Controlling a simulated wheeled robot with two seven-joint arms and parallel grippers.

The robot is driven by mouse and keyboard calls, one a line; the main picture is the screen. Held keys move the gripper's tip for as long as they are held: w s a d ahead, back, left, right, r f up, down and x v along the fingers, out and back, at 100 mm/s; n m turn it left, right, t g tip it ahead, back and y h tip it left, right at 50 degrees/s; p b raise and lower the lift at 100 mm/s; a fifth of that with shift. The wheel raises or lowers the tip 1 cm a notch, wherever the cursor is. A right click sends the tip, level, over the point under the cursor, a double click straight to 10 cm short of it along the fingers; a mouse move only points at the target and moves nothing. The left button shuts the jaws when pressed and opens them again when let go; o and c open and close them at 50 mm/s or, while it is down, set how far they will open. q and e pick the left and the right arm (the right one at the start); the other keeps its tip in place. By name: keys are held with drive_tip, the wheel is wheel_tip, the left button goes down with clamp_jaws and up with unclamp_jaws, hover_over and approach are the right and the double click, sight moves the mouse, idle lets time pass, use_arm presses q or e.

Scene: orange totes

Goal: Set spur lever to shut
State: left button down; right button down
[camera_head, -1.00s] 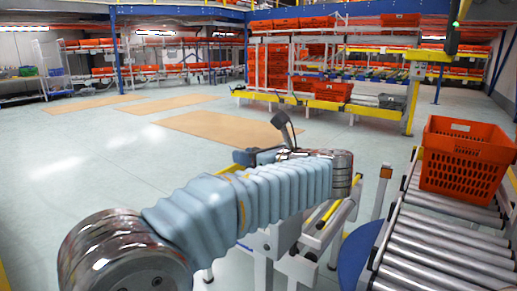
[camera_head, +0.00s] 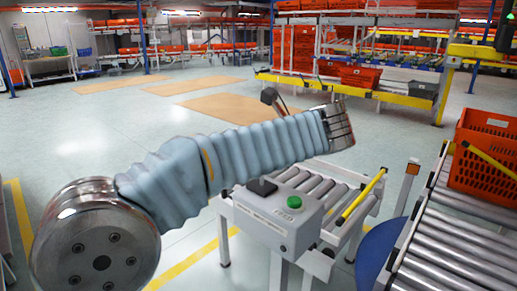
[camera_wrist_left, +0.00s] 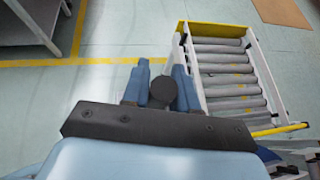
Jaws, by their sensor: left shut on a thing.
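The spur is a short roller conveyor (camera_head: 318,185) with a grey control box (camera_head: 275,222) at its near end. The box carries a green button (camera_head: 294,202) and a flat black part (camera_head: 262,187). In the left wrist view, my left gripper (camera_wrist_left: 160,80) has its blue fingers closed around a dark round knob (camera_wrist_left: 163,91), apparently the lever's. The lever's shaft and setting cannot be made out. My right gripper is in neither view.
A larger roller conveyor (camera_head: 450,245) with an orange tote (camera_head: 487,155) stands at right. A yellow bar (camera_head: 362,195) runs along the spur's right side. A blue round plate (camera_head: 378,243) lies between them. The floor at left is open.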

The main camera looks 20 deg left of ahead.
use_arm(q)
drive_tip(key=c, duration=1)
unclamp_jaws()
drive_tip(key=shift+o, duration=0.2)
drive_tip(key=shift+d, duration=0.1)
drive_tip(key=v, duration=1.3)
drive_tip(key=shift+s+d, duration=0.2)
drive_tip(key=shift+d, duration=0.05)
